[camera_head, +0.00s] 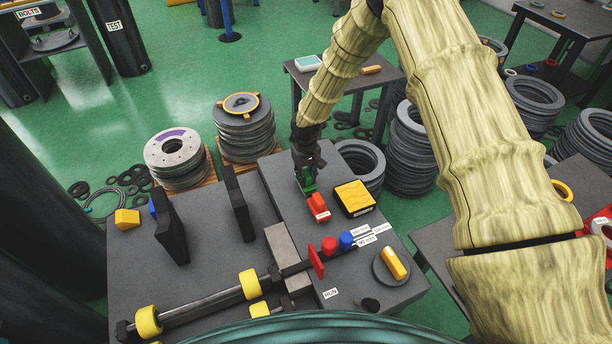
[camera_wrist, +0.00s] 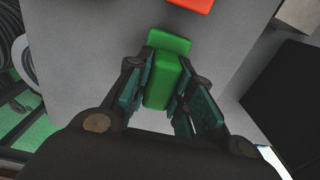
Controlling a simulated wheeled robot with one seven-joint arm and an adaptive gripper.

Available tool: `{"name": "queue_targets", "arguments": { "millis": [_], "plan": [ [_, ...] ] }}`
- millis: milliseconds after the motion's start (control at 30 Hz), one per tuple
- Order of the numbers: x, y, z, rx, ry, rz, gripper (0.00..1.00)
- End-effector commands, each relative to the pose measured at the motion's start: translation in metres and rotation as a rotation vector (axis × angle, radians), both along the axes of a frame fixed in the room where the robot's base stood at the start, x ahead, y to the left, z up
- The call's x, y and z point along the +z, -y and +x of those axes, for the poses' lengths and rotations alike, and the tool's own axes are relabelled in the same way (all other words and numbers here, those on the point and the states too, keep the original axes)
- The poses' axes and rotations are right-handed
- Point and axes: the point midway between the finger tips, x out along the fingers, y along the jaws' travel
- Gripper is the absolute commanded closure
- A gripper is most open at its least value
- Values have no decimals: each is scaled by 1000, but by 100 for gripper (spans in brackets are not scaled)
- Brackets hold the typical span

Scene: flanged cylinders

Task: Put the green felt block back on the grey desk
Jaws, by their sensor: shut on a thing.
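The green felt block (camera_head: 309,182) is between the fingers of my gripper (camera_head: 307,174), at the far edge of the grey desk (camera_head: 205,262). In the wrist view the green block (camera_wrist: 160,86) sits upright between both fingers of my gripper (camera_wrist: 163,78), with a wider green part at its far end. The grey desk (camera_wrist: 222,55) fills the view behind it. I cannot tell whether the block touches the surface.
A red block (camera_head: 318,207) lies just in front of the green block, and a yellow box (camera_head: 354,198) stands to the right. Black upright plates (camera_head: 239,204) stand to the left. A rod with yellow rollers (camera_head: 249,284) crosses the front. Bare desk lies between the plates and rod.

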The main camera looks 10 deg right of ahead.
Motion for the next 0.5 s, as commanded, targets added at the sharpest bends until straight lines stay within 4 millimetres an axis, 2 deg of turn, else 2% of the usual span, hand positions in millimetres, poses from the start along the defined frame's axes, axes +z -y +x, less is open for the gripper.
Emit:
{"name": "queue_targets", "arguments": {
  "millis": [133,167,233,267,500],
  "plan": [
    [-3,0,0,0,0,0,100],
    [-3,0,0,0,0,0,72],
    [-3,0,0,0,-1,0,59],
    [-3,0,0,0,-1,0,56],
    [-3,0,0,0,-1,0,56]
  ]
}}
